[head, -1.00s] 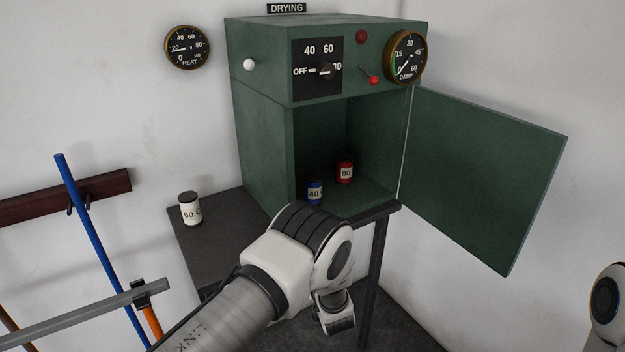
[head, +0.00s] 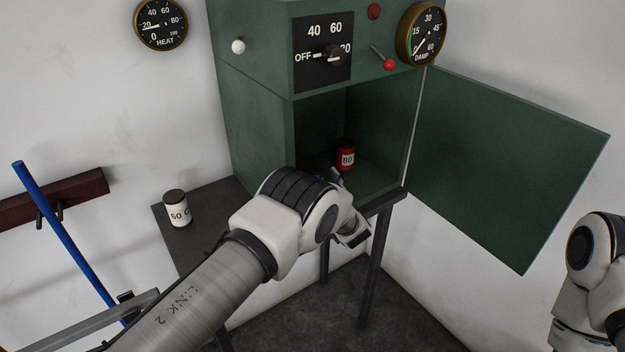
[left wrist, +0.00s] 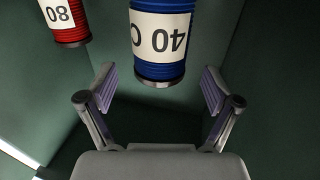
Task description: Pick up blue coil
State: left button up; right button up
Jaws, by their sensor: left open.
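The blue coil (left wrist: 158,70) with a white "40 C" label shows large in the left wrist view, just beyond and between my open fingers. The label appears upside down there. My left gripper (left wrist: 158,80) is open, with one finger on each side of the coil's near end and visible gaps. In the head view, my left arm hides nearly all of the blue coil and most of the gripper (head: 335,178) at the cabinet opening. My right gripper is out of view; only part of my right arm shows at the right edge.
A red coil (head: 345,158) labelled 80 stands inside the green drying cabinet (head: 262,140), beside the blue one. The cabinet door (head: 510,165) is open to the right. A white-labelled canister (head: 177,209) stands on the dark table (head: 215,200) left of the cabinet.

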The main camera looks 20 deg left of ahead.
pick_arm(q)
jog(key=shift+x, duration=0.9)
jog(key=shift+s+d+r, duration=0.25)
jog(key=shift+c, duration=0.6)
jog(key=shift+a+f, duration=0.1)
jog(key=c, duration=1.5)
jog(key=shift+w, duration=0.1)
